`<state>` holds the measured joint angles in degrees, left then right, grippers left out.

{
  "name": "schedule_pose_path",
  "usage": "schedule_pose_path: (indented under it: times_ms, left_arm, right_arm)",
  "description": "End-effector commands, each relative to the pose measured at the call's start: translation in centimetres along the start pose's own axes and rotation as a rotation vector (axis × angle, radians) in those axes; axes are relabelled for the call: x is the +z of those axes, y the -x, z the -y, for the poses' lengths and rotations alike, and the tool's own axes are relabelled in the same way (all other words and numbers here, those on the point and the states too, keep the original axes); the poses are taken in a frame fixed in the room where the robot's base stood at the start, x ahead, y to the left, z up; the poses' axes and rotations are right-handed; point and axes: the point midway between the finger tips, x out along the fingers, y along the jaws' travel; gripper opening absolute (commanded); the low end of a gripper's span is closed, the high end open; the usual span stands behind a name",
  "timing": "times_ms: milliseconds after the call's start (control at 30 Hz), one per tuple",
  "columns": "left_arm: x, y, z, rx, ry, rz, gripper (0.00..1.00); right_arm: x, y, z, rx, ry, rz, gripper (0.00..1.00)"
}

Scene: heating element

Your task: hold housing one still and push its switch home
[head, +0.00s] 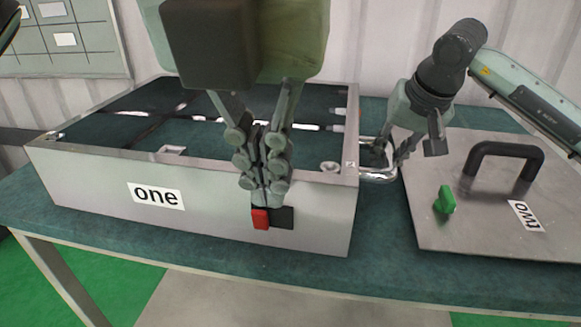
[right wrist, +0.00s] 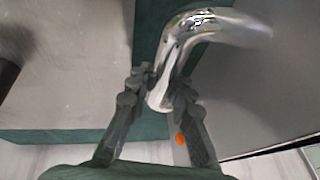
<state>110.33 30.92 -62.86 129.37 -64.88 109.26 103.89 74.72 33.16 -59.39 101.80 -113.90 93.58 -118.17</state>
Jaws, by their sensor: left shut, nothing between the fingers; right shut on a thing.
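Housing one (head: 90,188) is an open grey box on the table, with a label reading "one" on its front wall. Its switch (head: 283,217), half red and half black, is set low on the front wall, right of the label. My left gripper (head: 266,200) is shut and empty, its fingertips pointing down just above the switch, overlapping its top edge in the head view; contact is unclear. My right gripper (head: 384,156) is shut on the chrome handle (head: 377,178) at the housing's right side. The handle also shows between its fingers in the right wrist view (right wrist: 185,45).
At the right lies a flat plate labelled "two" (head: 440,228), with a black handle (head: 507,152) and a green knob (head: 444,201). Table (head: 380,277) is bare along the front edge. A board (head: 75,38) hangs at the back left.

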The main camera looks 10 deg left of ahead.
Motion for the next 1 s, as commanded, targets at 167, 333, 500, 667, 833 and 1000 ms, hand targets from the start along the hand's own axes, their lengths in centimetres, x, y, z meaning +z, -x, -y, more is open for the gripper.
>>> schedule_pose_path:
  times_ms: [167, 333, 500, 667, 833, 1000]
  left_arm:
    - [0.0, 0.0, 0.0, 0.0, 0.0, 0.0, 0.0]
    - [0.0, 0.0, 0.0, 0.0, 0.0, -0.001, 0.0]
    - [0.0, 0.0, 0.0, 0.0, 0.0, -0.001, 0.0]
    - [0.0, 0.0, 0.0, 0.0, 0.0, -0.001, 0.0]
    - [0.0, 0.0, 0.0, 0.0, 0.0, -0.001, 0.0]
    - [0.0, 0.0, 0.0, 0.0, 0.0, -0.001, 0.0]
  right_arm:
    - [-0.2, 0.1, 0.2, -0.004, 0.002, -0.007, 0.0]
    - [-0.2, 0.1, 0.1, -0.004, 0.002, -0.007, 0.22]
    - [-0.1, 0.1, 0.1, -0.002, 0.001, -0.005, 0.43]
    - [-0.1, 0.0, 0.0, -0.001, 0.0, -0.003, 0.45]
    - [-0.1, 0.1, 0.0, 0.001, -0.001, -0.002, 0.45]
    - [-0.2, 1.7, -0.1, 0.001, 0.0, -0.006, 0.45]
